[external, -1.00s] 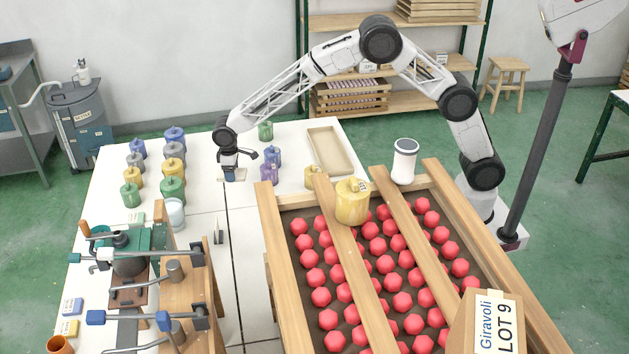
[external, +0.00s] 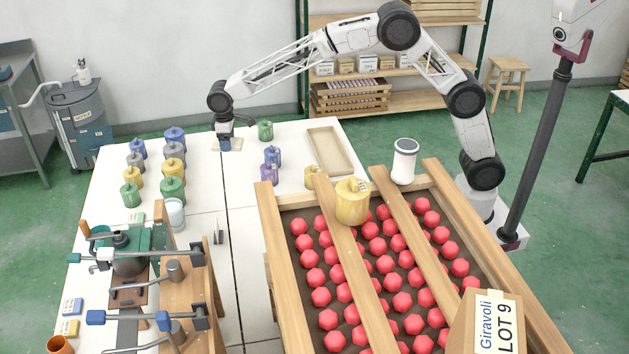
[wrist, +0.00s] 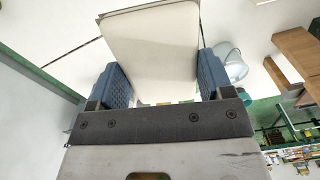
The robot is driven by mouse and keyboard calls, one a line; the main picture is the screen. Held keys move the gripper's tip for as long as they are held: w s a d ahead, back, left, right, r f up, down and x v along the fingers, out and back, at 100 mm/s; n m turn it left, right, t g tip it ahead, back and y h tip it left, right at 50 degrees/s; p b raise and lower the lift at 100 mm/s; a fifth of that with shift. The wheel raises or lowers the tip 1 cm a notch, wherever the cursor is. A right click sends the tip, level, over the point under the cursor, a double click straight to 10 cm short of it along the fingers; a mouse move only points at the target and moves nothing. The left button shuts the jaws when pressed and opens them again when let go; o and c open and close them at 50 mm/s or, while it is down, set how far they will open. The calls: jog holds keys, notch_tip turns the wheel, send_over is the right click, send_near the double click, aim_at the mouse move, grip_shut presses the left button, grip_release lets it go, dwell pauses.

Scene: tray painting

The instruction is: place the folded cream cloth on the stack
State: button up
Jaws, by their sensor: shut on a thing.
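My gripper (external: 225,138) is low over the far left part of the white table. In the wrist view, its two blue fingers (wrist: 162,76) are shut on a flat cream cloth (wrist: 152,38), which spans the space between them. In the external view the cream cloth (external: 232,145) shows only as a small pale patch under the fingers. A thin second edge shows along the cloth's upper left side in the wrist view. I cannot tell a separate stack from the held cloth, nor whether the cloth touches anything below it.
Several coloured jars (external: 173,163) stand left of my gripper. A green jar (external: 265,130), purple jars (external: 272,157) and an empty beige tray (external: 329,151) are to its right. A wooden frame (external: 277,245) over red pieces fills the front right. The table (external: 225,185) in front of my gripper is mostly clear.

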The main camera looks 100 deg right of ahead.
notch_tip(320, 180, up, 37)
jog(key=s+a+n, duration=0.2)
jog(key=a+n, duration=0.1)
jog(key=a, duration=1.4)
jog(key=s+a+n, duration=0.2)
jog(key=a+n, duration=0.2)
jog(key=a, duration=1.3)
jog(key=s+a+n, duration=0.3)
jog(key=a, duration=1.4)
jog(key=s+a+n, duration=0.5)
jog(key=s+a, duration=1.1)
jog(key=a, duration=0.3)
jog(key=s+a+n, duration=0.6)
jog(key=s+a, duration=1)
jog(key=a, duration=0.3)
jog(key=shift+a+f, duration=0.15)
jog(key=shift+f, duration=1.1)
jog(key=shift+a+f, duration=0.1)
jog(key=shift+f, duration=1.1)
jog(key=shift+f, duration=0.1)
jog(key=shift+f, duration=1.9)
